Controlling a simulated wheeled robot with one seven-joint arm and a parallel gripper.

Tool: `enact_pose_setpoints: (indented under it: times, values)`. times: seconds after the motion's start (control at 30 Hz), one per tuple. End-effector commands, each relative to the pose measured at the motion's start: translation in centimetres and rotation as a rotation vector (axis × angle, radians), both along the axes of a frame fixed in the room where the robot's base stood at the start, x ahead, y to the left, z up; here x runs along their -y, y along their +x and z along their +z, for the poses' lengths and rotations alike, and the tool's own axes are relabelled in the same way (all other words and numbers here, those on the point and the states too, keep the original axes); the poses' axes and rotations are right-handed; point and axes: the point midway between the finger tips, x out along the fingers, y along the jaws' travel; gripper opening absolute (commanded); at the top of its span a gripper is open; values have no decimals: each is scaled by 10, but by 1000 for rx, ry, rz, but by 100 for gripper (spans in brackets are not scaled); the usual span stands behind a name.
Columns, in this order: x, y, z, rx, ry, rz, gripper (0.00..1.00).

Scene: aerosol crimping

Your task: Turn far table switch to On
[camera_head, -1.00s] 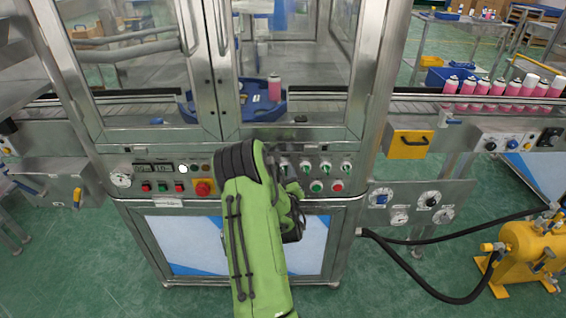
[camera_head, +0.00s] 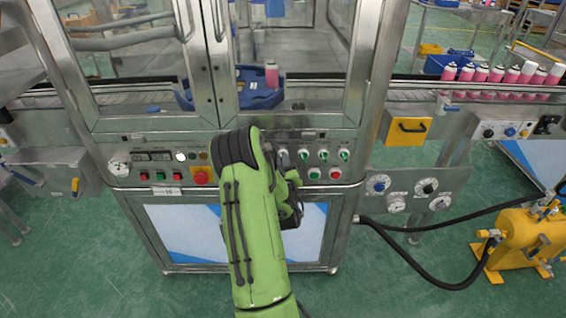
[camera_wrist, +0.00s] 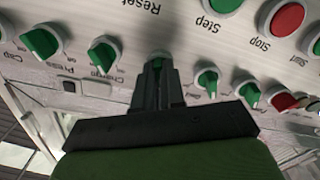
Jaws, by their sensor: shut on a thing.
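My gripper (camera_wrist: 157,85) is at the machine's control panel, shut on a small green switch knob (camera_wrist: 158,62) in the wrist view. The knob's label is hidden or unreadable. In the head view my gripper (camera_head: 291,170) is mostly behind my green arm, close to the panel's row of green switches (camera_head: 323,155). Which switch it holds cannot be told there.
A Reset label shows above my gripper in the wrist view, with a green Step button (camera_wrist: 223,3) and a red Stop button (camera_wrist: 287,18) beside it. A red emergency button (camera_head: 202,175) is left of my arm. Glass doors stand above the panel.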

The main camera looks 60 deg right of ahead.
Motion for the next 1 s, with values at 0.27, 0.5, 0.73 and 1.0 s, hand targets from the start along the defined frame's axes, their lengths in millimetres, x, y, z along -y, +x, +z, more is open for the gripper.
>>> enact_pose_setpoints:
  times: [0.27, 0.5, 0.73, 1.0]
  values:
    - [0, 0, 0, 177, 89, 0, 0]
    - [0, 0, 1, 379, 192, 0, 0]
    - [1, -1, 1, 568, 289, 0, 0]
    - [1, -1, 1, 747, 379, 0, 0]
